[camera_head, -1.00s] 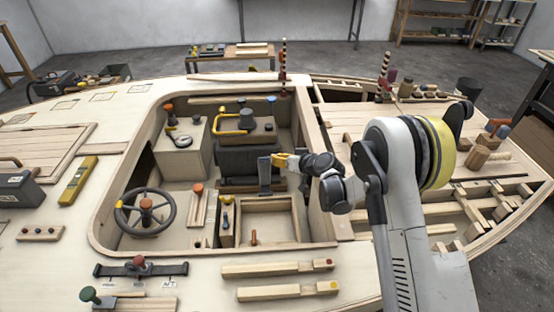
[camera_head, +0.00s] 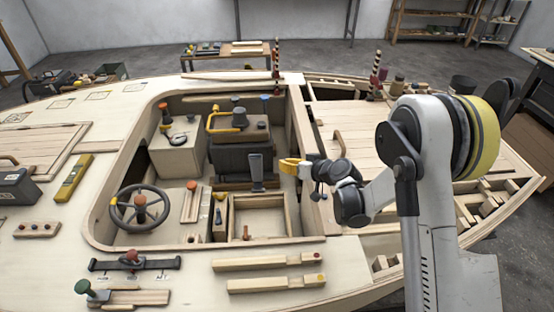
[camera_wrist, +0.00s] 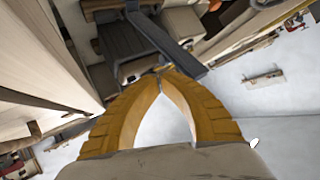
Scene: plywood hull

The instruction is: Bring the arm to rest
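My arm (camera_head: 430,150) is white and grey and reaches in from the right over the boat hull. My gripper (camera_head: 284,163) has yellow fingers and hangs above the right side of the cockpit. In the wrist view the curved fingers (camera_wrist: 163,70) meet at their tips, with an empty gap between their inner sides. Nothing shows held in them. A dark grey upright lever (camera_head: 257,172) stands just left of the fingertips, apart from them in the head view. It also shows beyond the tips in the wrist view (camera_wrist: 165,40).
The plywood hull (camera_head: 60,225) surrounds the cockpit. A steering wheel (camera_head: 140,206) is at its left, a console (camera_head: 178,155) behind it. Two wooden bars (camera_head: 265,262) lie in front. A striped post (camera_head: 276,60) stands behind, and another (camera_head: 376,70) rises behind my arm.

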